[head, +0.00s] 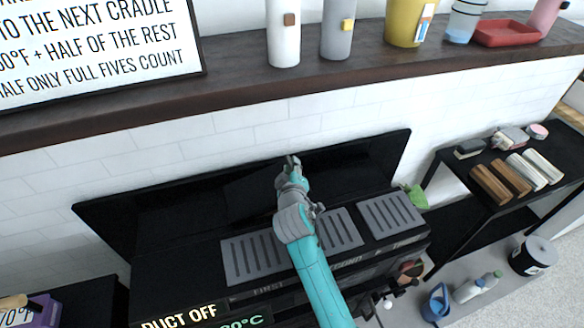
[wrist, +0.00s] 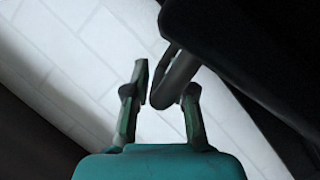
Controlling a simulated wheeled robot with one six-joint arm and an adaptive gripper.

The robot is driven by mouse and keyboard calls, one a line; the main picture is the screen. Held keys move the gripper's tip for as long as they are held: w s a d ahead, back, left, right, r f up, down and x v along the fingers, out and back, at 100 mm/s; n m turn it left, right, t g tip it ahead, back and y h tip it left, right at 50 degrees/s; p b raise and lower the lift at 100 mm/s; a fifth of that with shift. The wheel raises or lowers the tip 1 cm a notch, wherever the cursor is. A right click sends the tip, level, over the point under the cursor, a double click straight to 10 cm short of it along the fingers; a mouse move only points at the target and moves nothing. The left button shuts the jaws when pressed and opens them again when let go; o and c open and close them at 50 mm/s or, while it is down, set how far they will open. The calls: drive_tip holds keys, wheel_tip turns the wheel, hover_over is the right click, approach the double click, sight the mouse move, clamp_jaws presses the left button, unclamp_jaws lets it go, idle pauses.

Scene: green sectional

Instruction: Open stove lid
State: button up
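The black stove (head: 170,285) stands below the shelf, against the white brick wall. A wide black panel that looks like its lid (head: 370,160) rises behind the stove top; its exact angle is hard to tell. My gripper (head: 290,163) is over the stove, in front of this panel. In the wrist view a dark slab (wrist: 255,50) fills the upper right, with a curved dark handle (wrist: 178,75) on its edge. A firm grip is not visible.
Grey ribbed plates (head: 390,215) lie on the stove front, under my arm. A dark shelf (head: 240,85) with cups and a sign (head: 95,45) runs above. A black side table (head: 475,165) with rolled towels stands at right.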

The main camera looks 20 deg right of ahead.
drive_tip(key=shift+c, duration=0.3)
clamp_jaws()
drive_tip(key=shift+r, duration=0.1)
